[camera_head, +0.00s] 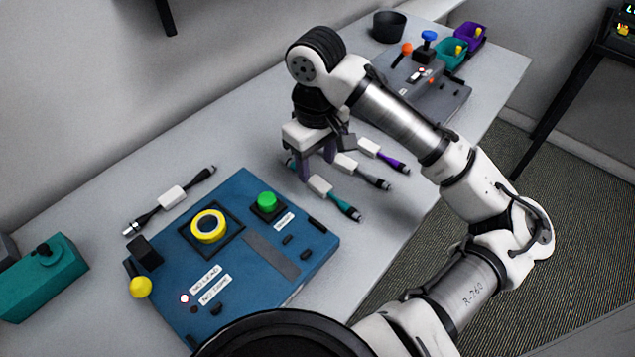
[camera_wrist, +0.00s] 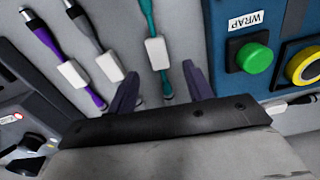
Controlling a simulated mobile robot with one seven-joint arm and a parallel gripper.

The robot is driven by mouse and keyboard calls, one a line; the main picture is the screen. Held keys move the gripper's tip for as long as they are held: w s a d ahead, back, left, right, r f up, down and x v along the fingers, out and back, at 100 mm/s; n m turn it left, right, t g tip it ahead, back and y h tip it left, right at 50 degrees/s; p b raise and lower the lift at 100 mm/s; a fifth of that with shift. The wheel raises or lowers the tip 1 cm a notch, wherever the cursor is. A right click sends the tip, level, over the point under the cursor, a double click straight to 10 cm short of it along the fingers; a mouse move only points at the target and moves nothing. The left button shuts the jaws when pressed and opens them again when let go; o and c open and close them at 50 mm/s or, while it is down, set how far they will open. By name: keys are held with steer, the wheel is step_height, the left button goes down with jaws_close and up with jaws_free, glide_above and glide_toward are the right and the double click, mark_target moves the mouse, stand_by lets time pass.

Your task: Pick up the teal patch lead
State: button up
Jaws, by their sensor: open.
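The teal patch lead (camera_head: 341,200) lies on the table beside the blue panel, with a white tag at its middle. In the wrist view the teal patch lead (camera_wrist: 157,53) runs down from the top edge, and its lower end shows between my fingers. My gripper (camera_head: 316,169) points down over the lead's far end, partly hiding it. In the wrist view my gripper (camera_wrist: 162,86) is open, one finger on each side of the lead, with nothing held. I cannot tell the fingertips' exact height above the table.
A grey lead (camera_head: 374,180) and a purple lead (camera_head: 392,161) lie close beside the teal one. The blue panel (camera_head: 262,185) with a green button (camera_head: 267,202) is on the other side. A black lead (camera_head: 198,180) lies beyond the panel. A grey panel (camera_head: 445,98) stands farther back.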

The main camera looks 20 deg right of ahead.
mark_target(318, 182)
step_height(318, 182, down, 5)
steer(key=shift+d+f+p, duration=0.1)
steer(key=shift+p, duration=0.2)
steer(key=c, duration=1.1)
steer(key=shift+r, duration=0.2)
